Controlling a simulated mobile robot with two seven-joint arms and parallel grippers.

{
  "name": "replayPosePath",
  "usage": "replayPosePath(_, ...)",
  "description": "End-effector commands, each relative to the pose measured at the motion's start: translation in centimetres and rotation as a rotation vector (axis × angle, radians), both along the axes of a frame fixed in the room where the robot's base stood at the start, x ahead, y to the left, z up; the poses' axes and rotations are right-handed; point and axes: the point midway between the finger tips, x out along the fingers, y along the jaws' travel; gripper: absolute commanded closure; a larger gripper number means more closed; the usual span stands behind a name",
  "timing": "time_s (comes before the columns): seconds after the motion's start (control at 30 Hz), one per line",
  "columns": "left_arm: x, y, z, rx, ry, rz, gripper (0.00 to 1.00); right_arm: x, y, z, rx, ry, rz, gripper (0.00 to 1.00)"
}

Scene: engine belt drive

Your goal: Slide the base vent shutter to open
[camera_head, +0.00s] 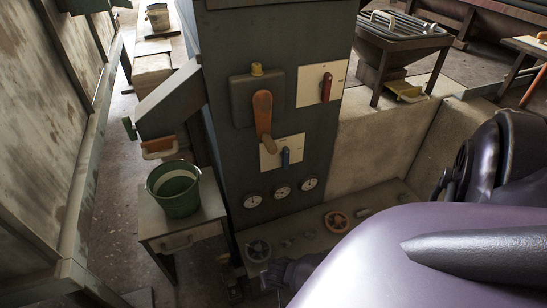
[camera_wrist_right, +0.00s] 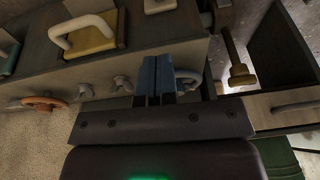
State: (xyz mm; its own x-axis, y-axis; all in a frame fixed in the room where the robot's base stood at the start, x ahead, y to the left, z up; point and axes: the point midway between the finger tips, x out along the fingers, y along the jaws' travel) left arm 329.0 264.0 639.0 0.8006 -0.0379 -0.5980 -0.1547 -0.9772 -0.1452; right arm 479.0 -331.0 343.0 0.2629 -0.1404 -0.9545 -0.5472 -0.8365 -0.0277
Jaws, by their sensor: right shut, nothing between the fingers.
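No part is clearly marked as the base vent shutter. In the right wrist view, a yellow plate with a pale loop handle (camera_wrist_right: 88,37) sits on the dark face of the base at the upper left; I cannot tell whether it is the shutter. My right gripper shows its two blue fingers (camera_wrist_right: 157,76) together and empty, beside a small grey handle (camera_wrist_right: 187,77) on the base; contact is unclear. In the head view the right gripper (camera_head: 284,274) is low at the cabinet's base, its tips hard to make out. My left gripper is out of view.
The dark cabinet (camera_head: 290,50) carries an orange lever (camera_head: 263,115), red and blue switches and several gauges. The ledge has an orange handwheel (camera_head: 336,221) and small knobs. A green bucket (camera_head: 174,190) stands on a side table at left. A brass-ended rod (camera_wrist_right: 240,72) is close right of the fingers.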

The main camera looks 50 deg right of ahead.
Motion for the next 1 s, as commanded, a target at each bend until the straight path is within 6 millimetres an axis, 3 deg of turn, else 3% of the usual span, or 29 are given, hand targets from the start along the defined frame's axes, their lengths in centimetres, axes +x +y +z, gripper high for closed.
replayPosePath(0.03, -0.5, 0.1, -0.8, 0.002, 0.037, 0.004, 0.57, 0.2, 0.1, 0.2, -0.004, 0.005, 0.011, 1.0)
replayPosePath(0.27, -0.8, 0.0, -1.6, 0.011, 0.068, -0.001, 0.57, -0.1, -0.1, -1.4, -0.017, 0.033, 0.038, 1.0)
replayPosePath(1.0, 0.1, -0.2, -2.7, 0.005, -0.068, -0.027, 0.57, 1.7, -1.5, -12.2, -0.017, 0.036, 0.037, 1.0)
